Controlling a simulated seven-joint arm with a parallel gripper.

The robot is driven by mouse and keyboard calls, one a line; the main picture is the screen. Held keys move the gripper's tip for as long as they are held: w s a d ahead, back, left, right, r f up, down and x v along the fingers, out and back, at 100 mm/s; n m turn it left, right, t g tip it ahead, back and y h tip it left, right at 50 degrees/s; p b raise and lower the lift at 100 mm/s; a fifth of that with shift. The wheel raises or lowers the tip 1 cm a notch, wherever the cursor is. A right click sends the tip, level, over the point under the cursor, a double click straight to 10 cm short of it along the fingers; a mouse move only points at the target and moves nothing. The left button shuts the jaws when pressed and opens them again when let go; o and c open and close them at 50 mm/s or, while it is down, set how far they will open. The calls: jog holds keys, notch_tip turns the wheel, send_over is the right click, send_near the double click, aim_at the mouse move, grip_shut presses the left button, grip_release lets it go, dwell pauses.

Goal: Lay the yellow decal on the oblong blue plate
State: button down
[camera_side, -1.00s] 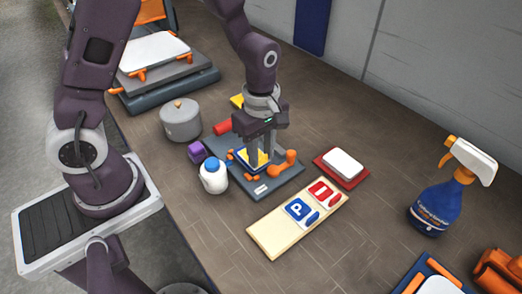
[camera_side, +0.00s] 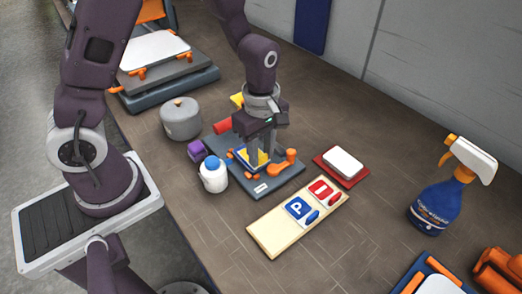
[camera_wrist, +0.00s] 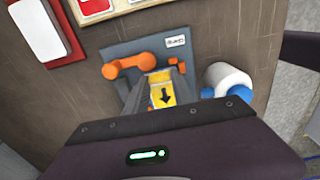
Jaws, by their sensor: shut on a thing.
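My gripper (camera_side: 262,160) points down over the grey fixture (camera_side: 259,188) in the side view. It is shut on the yellow decal (camera_wrist: 162,94), which shows a black arrow between the fingers in the wrist view. The decal also shows low between the fingers in the side view. The oblong blue plate (camera_side: 240,164) lies in the fixture under the gripper, mostly hidden by the fingers and decal. I cannot tell whether the decal touches the plate.
An orange clamp (camera_side: 286,160) sits on the fixture beside my fingers. A white bottle with a blue cap (camera_side: 213,178) and a purple block (camera_side: 196,151) stand close left. A wooden board with signs (camera_side: 270,236) and a red-edged pad (camera_side: 342,163) lie right.

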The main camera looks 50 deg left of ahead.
dwell(0.3)
jog(key=shift+c, duration=1.8)
grip_release()
jog(key=shift+r, duration=3.45)
jog(key=shift+r, duration=0.15)
jog(key=s+a+r+m+t, duration=0.2)
jog(key=s+r+m+t, duration=0.3)
jog(key=s+r+m, duration=0.9)
jog(key=s+m, duration=0.2)
jog(key=m, duration=0.2)
jog(key=shift+a+r+t, duration=0.15)
jog(key=shift+a+t, duration=0.15)
jog(key=shift+a, duration=0.05)
